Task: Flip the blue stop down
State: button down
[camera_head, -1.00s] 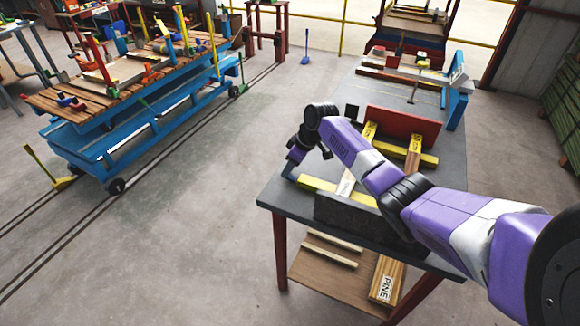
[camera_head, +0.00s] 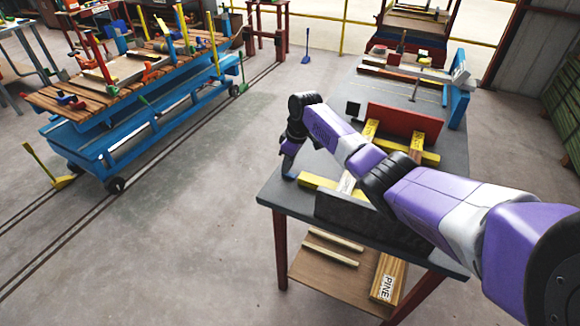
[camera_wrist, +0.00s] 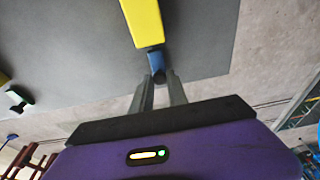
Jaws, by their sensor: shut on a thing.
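The blue stop (camera_wrist: 156,64) shows in the wrist view at the end of a yellow bar (camera_wrist: 142,20), between my fingertips. My gripper (camera_wrist: 160,80) is shut on it. In the head view, my gripper (camera_head: 289,150) points down over the near left corner of the grey table (camera_head: 275,190). A small part of the blue stop (camera_head: 289,170) shows below it there, at the left end of the yellow bar (camera_head: 316,182). The stop's exact tilt is hard to tell.
A dark block (camera_head: 345,210) lies along the table's front edge. A red upright plate (camera_head: 404,124) and wooden pieces stand behind my arm. A blue cart (camera_head: 90,150) with a slatted bench stands to the left. The floor between cart and table is clear.

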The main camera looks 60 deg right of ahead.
aim_at(290, 174)
jog(key=shift+w+f+g+b, duration=0.2)
jog(key=shift+g+b, duration=0.2)
jog(key=shift+g, duration=0.2)
jog(key=c, duration=1.3)
grip_release()
jog(key=shift+r, duration=0.15)
notch_tip(290, 174, up, 8)
jog(key=s, duration=0.1)
jog(key=shift+f, duration=0.25)
